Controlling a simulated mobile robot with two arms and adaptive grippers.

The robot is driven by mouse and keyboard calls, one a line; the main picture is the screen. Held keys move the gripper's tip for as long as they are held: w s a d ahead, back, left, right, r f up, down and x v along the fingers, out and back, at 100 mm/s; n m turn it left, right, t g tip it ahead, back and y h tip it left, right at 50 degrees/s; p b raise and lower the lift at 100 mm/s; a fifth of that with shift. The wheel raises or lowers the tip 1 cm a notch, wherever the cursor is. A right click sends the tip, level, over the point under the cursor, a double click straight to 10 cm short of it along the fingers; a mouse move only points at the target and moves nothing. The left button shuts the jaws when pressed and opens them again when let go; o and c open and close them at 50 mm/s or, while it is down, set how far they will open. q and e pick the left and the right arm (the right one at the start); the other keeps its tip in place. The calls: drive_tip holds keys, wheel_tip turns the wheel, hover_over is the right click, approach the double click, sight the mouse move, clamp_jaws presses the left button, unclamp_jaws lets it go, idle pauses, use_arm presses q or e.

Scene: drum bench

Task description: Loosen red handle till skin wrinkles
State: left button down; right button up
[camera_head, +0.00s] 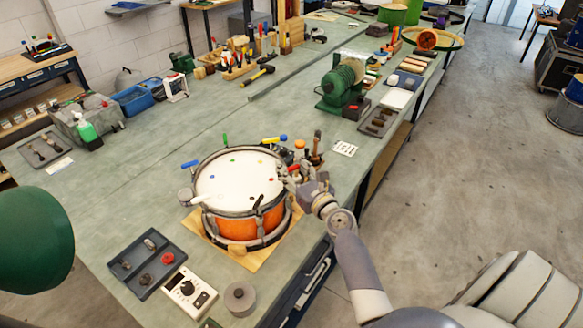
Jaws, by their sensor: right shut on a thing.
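The drum (238,229), with an orange shell and a white skin (232,183), sits on a wooden board on the bench. Coloured handles stand round its rim, among them a blue one (189,164), a green one (225,140) and a black one (257,203). My right gripper (291,180) is at the drum's right rim, shut at the red handle (293,168), which its fingers mostly hide. The skin looks flat, with small coloured dots near its edge; wrinkles cannot be made out at this size. My left gripper is out of view.
A grey tray (139,280) with small parts, a white meter (189,290) and a grey round weight (240,296) lie in front left. Small tools stand behind the drum's right side. A green machine (340,87) stands farther back. The bench (120,195) left of the drum is clear.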

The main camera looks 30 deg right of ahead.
drive_tip(key=shift+f+n+y+b, duration=0.15)
drive_tip(key=shift+n+y+b, duration=0.45)
drive_tip(key=shift+y+b, duration=0.25)
drive_tip(key=n+g+y+b, duration=0.1)
drive_tip(key=n+y+b, duration=0.2)
drive_tip(key=y+b, duration=0.1)
drive_tip(key=n+g+y+b, duration=0.2)
drive_tip(key=n+y+b, duration=0.1)
drive_tip(key=y, duration=0.2)
drive_tip(key=shift+d+b, duration=0.1)
drive_tip(key=shift+b, duration=0.25)
drive_tip(key=shift+n+g+y+b, duration=1.1)
drive_tip(key=shift+n+y, duration=0.2)
drive_tip(key=shift+y, duration=0.35)
drive_tip(key=o, duration=1.1)
